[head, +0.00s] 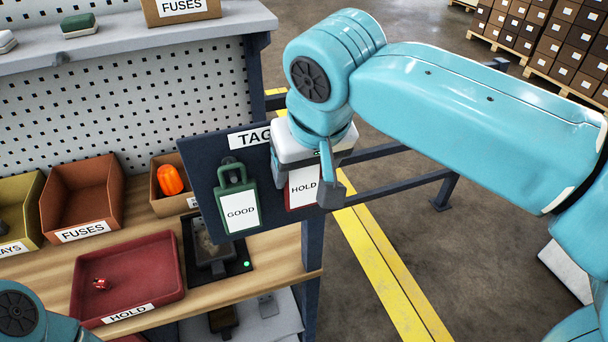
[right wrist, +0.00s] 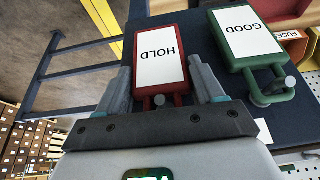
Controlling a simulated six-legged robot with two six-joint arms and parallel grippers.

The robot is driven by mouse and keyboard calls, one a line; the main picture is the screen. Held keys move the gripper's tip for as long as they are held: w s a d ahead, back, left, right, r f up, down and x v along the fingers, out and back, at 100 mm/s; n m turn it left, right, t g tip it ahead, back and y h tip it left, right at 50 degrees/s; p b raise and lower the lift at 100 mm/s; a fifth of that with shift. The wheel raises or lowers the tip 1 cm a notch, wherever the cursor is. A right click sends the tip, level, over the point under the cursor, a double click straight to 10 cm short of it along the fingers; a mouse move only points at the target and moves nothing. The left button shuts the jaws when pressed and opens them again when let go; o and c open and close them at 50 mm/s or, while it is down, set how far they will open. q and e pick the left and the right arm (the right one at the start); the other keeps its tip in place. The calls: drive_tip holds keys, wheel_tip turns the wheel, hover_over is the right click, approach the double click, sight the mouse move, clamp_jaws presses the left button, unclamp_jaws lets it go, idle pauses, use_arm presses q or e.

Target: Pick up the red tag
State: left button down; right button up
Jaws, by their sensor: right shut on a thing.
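The red tag (head: 302,187) has a white HOLD label and sits at the right end of the dark tag board (head: 205,172). My right gripper (head: 312,190) is shut on it, with one finger along each side edge. In the right wrist view the red tag (right wrist: 161,58) shows between the two fingers of the gripper (right wrist: 162,78), its handle end by a peg on the board. The green tag (head: 238,200) with a GOOD label hangs beside it; it also shows in the right wrist view (right wrist: 252,40). My left gripper is out of view.
A red HOLD tray (head: 130,270) holds a small red part. A FUSES bin (head: 85,195) and a bin with an orange object (head: 170,180) stand behind it. Dark rails (head: 390,188) run right of the board above open floor.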

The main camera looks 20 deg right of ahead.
drive_tip(key=s+b, duration=0.4)
drive_tip(key=s, duration=1.4)
drive_tip(key=shift+d+b, duration=0.25)
drive_tip(key=shift+b, duration=0.15)
drive_tip(key=shift+s, duration=0.15)
